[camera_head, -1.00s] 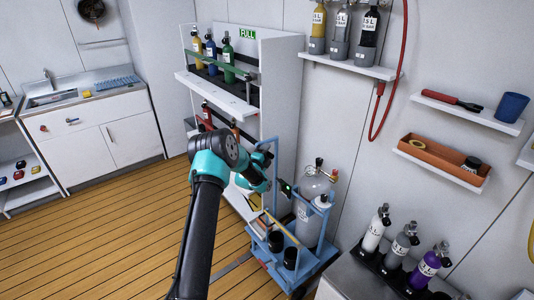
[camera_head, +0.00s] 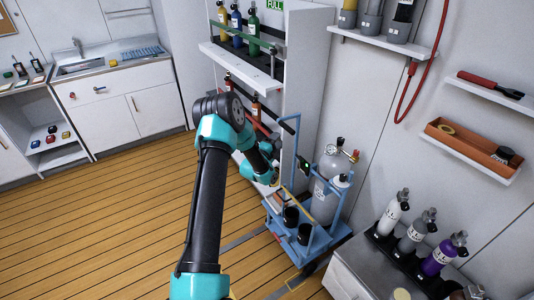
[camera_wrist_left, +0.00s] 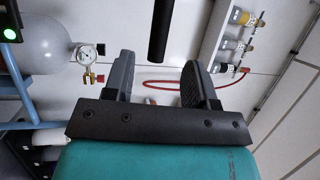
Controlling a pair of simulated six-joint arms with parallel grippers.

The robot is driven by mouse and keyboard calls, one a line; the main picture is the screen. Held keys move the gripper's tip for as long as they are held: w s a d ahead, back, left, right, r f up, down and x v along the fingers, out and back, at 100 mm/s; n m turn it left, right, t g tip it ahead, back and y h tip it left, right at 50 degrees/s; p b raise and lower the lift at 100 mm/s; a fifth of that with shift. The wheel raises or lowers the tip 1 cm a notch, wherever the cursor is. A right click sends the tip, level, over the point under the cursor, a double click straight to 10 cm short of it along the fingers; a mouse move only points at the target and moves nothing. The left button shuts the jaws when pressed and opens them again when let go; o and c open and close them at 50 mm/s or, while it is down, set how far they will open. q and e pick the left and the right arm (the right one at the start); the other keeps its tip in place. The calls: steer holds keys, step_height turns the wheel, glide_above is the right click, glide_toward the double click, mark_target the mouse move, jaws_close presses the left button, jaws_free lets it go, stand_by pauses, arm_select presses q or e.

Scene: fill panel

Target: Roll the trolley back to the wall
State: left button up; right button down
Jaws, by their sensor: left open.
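The trolley (camera_head: 318,256) is blue, with a grey gas cylinder (camera_head: 325,195) and dark pots on its base. It stands beside the tall white cabinet and close to the white wall. My left gripper (camera_wrist_left: 158,75) is open and empty. In the head view it is at the trolley's near side, largely hidden behind my own wrist. In the left wrist view a black bar (camera_wrist_left: 160,28) stands ahead, between the lines of the two fingers, with no contact visible. Part of the blue frame (camera_wrist_left: 18,80), a green light and a gauge (camera_wrist_left: 88,52) show at left there. My right gripper is out of view.
The tall cabinet (camera_head: 310,65) holds bottles left of the trolley. A counter (camera_head: 365,265) with several bottles stands to the right, near the trolley. Wall shelves (camera_head: 470,155) and a red hose are above. The plank floor (camera_head: 130,235) at left is clear; a yellow floor mark shows near the trolley.

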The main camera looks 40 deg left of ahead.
arm_select(q)
steer(key=v, duration=0.7)
steer(key=shift+s, duration=0.2)
steer(key=shift+d+f, duration=0.1)
steer(key=s+d+f+n+g+h, duration=0.2)
steer(key=d+f+n+g, duration=0.2)
steer(key=d+f, duration=0.4)
steer(key=s+d+f+n+g+h, duration=0.25)
steer(key=d+f+n+g, duration=0.25)
steer(key=d, duration=0.6)
steer(key=s+d+f+n+g+h, duration=0.1)
steer(key=s+d+f+n+g, duration=0.1)
steer(key=s+d+n+g, duration=0.2)
steer(key=s+d+f+n+g+h, duration=0.1)
steer(key=s+d+n+g, duration=0.3)
steer(key=s+d, duration=0.7)
steer(key=s+f+g, duration=0.1)
steer(key=s+g, duration=0.1)
steer(key=s, duration=0.3)
steer(key=shift+f+n, duration=0.2)
steer(key=shift+n, duration=0.1)
steer(key=shift+s, duration=0.1)
